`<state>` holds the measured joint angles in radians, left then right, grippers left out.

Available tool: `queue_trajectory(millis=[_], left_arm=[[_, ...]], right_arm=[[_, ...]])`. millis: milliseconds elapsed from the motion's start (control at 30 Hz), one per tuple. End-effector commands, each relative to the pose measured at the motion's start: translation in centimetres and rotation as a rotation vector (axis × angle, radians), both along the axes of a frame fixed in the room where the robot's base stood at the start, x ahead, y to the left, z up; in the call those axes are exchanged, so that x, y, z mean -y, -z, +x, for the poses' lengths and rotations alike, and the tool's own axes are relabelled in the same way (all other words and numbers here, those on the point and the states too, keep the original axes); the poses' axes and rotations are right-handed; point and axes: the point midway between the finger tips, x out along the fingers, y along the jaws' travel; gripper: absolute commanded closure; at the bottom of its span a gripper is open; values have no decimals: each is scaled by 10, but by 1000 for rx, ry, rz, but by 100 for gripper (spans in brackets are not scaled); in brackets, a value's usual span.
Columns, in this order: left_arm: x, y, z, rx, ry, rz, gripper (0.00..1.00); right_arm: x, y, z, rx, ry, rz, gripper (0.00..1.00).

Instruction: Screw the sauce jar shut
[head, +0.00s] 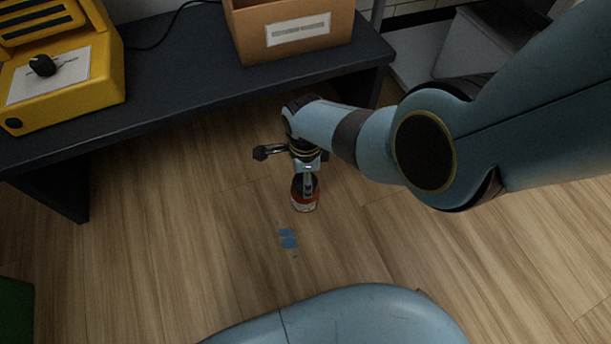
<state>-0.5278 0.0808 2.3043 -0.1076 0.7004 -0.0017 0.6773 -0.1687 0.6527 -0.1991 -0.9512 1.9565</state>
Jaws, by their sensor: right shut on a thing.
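My right gripper (308,182) reaches in from the right and points down, shut on the sauce jar (304,204). The jar is small and reddish with a pale label low on its side, and its upper part looks dark. It shows against the wooden floor, in front of the dark table. The gripper covers part of the jar's top, so I cannot tell whether a lid is on it. No separate lid can be made out. My left gripper is not in view.
A dark table (180,75) at the back bears a yellow machine (105,75) and a cardboard box (245,38). Blue marks (288,238) lie on the wooden floor (180,260). A green object (15,312) shows at the lower left. Grey bins stand at the upper right.

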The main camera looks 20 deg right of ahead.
Motion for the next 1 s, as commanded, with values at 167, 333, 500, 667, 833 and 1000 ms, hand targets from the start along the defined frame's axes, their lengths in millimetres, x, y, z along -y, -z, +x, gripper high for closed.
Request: queue_trajectory(millis=[167, 333, 500, 667, 833, 1000], left_arm=[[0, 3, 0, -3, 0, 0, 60], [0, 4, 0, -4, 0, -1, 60], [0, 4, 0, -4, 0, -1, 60], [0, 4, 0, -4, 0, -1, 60], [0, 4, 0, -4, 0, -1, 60], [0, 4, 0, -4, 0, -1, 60]], right_arm=[[0, 1, 0, 0, 225, -1, 67], [0, 0, 0, 0, 383, -1, 67], [0, 0, 0, 0, 390, -1, 67], [0, 0, 0, 0, 388, -1, 29], [0, 0, 0, 0, 388, -1, 21], [0, 0, 0, 0, 387, -1, 10]])
